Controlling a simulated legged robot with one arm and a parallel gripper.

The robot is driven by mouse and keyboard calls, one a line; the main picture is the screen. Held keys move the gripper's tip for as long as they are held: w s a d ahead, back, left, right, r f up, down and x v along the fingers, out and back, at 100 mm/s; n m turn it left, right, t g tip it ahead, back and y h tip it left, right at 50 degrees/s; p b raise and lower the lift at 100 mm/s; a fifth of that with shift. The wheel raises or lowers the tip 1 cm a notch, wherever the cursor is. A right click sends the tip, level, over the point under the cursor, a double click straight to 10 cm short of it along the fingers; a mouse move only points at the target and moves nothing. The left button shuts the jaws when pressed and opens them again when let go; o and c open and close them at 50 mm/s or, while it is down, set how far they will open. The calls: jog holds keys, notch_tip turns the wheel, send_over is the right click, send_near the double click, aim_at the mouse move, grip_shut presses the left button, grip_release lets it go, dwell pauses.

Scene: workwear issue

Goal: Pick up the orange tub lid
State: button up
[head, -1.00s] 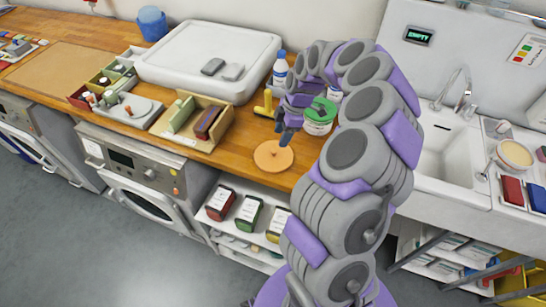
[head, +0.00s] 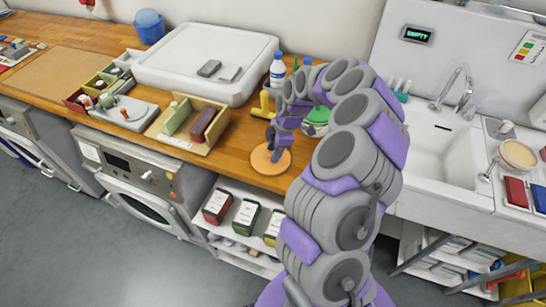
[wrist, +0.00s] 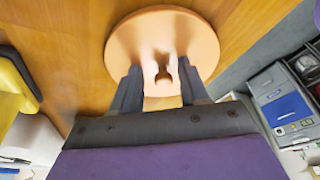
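The orange tub lid (head: 262,164) lies flat on the wooden counter near its front edge. In the wrist view the round lid (wrist: 128,38) shows a small raised knob (wrist: 163,72) at its middle. My gripper (head: 274,152) is over the lid, pointing down. In the wrist view my gripper (wrist: 162,78) has its two fingers apart, one on either side of the knob, with visible gaps. How high the fingertips are above the lid is hard to tell.
A tub with a green top (head: 316,118) stands behind, partly hidden by my arm. A yellow object (head: 264,103) and a white bottle (head: 278,70) stand behind the lid. A wooden tray (head: 219,132) is to the left. The counter's front edge is close.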

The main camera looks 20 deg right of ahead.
jog(key=shift+a, duration=0.85)
jog(key=c, duration=0.6)
jog(key=shift+c, duration=0.7)
jog(key=shift+d+r, duration=0.1)
jog(key=shift+d, duration=0.5)
grip_shut()
